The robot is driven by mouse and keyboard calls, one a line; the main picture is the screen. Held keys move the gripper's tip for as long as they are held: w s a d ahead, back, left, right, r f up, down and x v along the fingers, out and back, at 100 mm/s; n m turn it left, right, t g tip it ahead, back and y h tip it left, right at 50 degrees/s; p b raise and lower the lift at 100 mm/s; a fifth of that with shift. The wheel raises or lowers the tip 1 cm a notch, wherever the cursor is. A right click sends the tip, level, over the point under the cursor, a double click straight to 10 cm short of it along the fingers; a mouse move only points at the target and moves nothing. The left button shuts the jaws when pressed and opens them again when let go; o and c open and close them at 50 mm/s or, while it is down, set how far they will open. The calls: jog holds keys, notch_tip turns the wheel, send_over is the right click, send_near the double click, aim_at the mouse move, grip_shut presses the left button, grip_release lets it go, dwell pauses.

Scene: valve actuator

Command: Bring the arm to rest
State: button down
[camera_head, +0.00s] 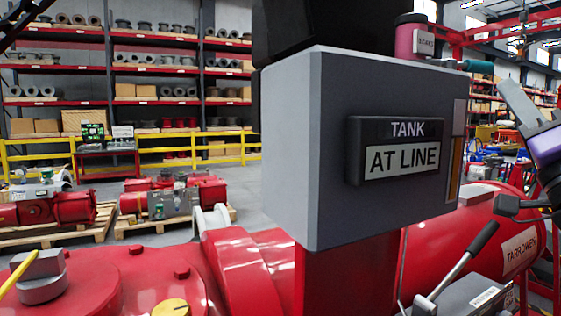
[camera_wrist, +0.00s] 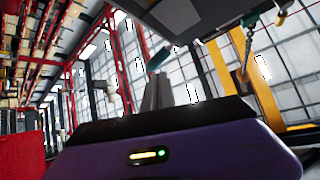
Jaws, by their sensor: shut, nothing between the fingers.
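My gripper (camera_head: 504,84) is at the right edge of the head view, with a purple body and grey fingers pointing up and to the left. In the wrist view, the grey fingers (camera_wrist: 158,80) are together, with nothing seen between them. They are beside the grey actuator box (camera_head: 350,150), which carries a "TANK AT LINE" sign (camera_head: 402,150). A teal handle (camera_head: 478,67) sticks out near the top of the box, above and left of the fingertips. It also shows in the wrist view (camera_wrist: 158,57). Most of my arm is out of view.
A lever with a black grip (camera_head: 470,258) rises below my gripper, in front of a red cylinder (camera_head: 430,240). A red canister (camera_head: 412,38) stands on the box. A yellow railing (camera_head: 200,150) and shelves of parts (camera_head: 150,65) are behind.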

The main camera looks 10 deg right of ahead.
jog(key=s+a+f+n+g+h, duration=0.1)
jog(key=s+a+f, duration=0.15)
jog(key=f, duration=0.85)
jog(key=s+a+f+n+g+h, duration=0.1)
jog(key=s+a+f+g, duration=0.15)
jog(key=f, duration=0.75)
jog(key=s+a+f+n+h, duration=0.1)
jog(key=s+a+f, duration=0.15)
jog(key=f, duration=0.85)
jog(key=s+a+f+n+g+y, duration=0.2)
jog(key=s+a+f, duration=0.2)
jog(key=s+f, duration=0.3)
jog(key=s+a+f+n+g+y, duration=0.2)
jog(key=s+f, duration=0.6)
jog(key=s, duration=0.4)
jog(key=s+a+f+n+g+y, duration=0.2)
jog(key=s+a+f+g, duration=0.2)
jog(key=s+a+f, duration=0.3)
jog(key=shift+s+f+n+y, duration=0.4)
jog(key=shift+s+f, duration=0.35)
jog(key=shift+s, duration=0.45)
jog(key=shift+a+g, duration=0.1)
jog(key=shift+g, duration=0.15)
